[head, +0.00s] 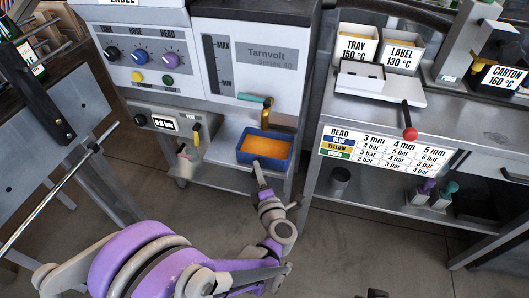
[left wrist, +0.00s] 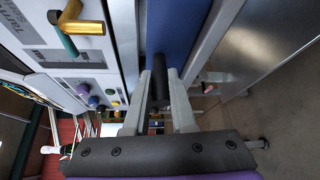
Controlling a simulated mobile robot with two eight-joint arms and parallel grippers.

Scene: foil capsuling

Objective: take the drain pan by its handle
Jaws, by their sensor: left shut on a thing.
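The drain pan (head: 283,160) is a blue open box with orange contents, seen in the head view on a low shelf under the brass spout (head: 266,117) of the Tarnvolt machine. In the left wrist view its blue wall (left wrist: 178,30) fills the top middle. Its dark handle (left wrist: 158,70) points toward my left gripper (left wrist: 160,100), which is shut on it. In the head view my left gripper (head: 258,166) is at the pan's front side and hides the handle.
The spout with its teal lever (left wrist: 70,45) is close beside the pan in the left wrist view. To the right stands a metal bench (head: 440,125) with a red-knobbed lever (head: 410,133) and a bead chart (head: 385,150). The floor (head: 345,245) in front is mostly clear.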

